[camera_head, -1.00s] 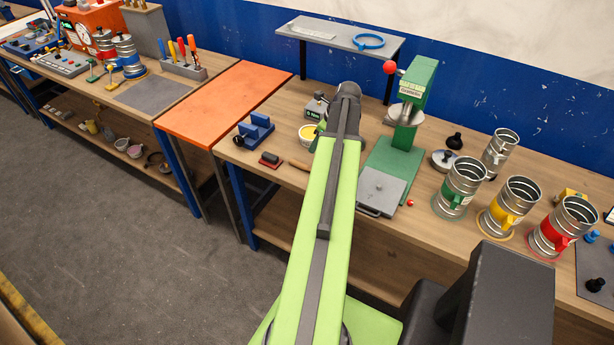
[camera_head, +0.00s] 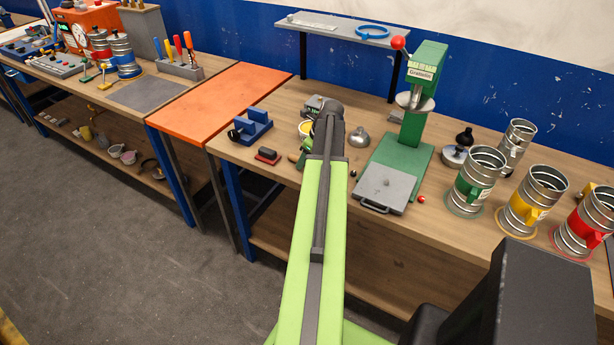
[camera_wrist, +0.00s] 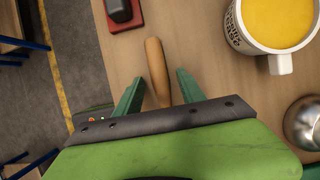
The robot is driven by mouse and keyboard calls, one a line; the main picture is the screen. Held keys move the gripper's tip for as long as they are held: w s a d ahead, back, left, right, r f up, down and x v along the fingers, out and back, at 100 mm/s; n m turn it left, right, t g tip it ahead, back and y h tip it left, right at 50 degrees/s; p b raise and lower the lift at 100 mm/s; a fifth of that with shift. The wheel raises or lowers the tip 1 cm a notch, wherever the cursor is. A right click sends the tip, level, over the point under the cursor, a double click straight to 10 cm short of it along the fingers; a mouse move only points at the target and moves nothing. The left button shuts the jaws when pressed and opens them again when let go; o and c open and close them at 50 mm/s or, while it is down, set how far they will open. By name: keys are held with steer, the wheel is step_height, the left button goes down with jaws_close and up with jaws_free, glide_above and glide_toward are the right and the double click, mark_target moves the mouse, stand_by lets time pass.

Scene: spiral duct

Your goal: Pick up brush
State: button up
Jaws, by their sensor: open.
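A wooden handle, which looks like the brush handle (camera_wrist: 154,62), lies on the wooden bench in the wrist view. Its far end is rounded and its near end runs in under my gripper's dark bar, so the rest of it is hidden. My gripper (camera_wrist: 158,84) is open, with one green finger on each side of the handle. A gap shows between each finger and the handle. I cannot tell how high the fingers are above the bench. In the head view my gripper is mostly hidden behind my arm, over the near bench, and the brush is hard to make out.
A white mug (camera_wrist: 234,27) of yellow liquid stands right of the handle. A black block on a red base (camera_wrist: 121,14) lies to its left. A metal dome (camera_wrist: 303,122) is at the right. A green press (camera_head: 412,125) and several metal cans (camera_head: 478,180) stand further right.

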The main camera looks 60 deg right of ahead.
jaws_close()
stand_by(0.3)
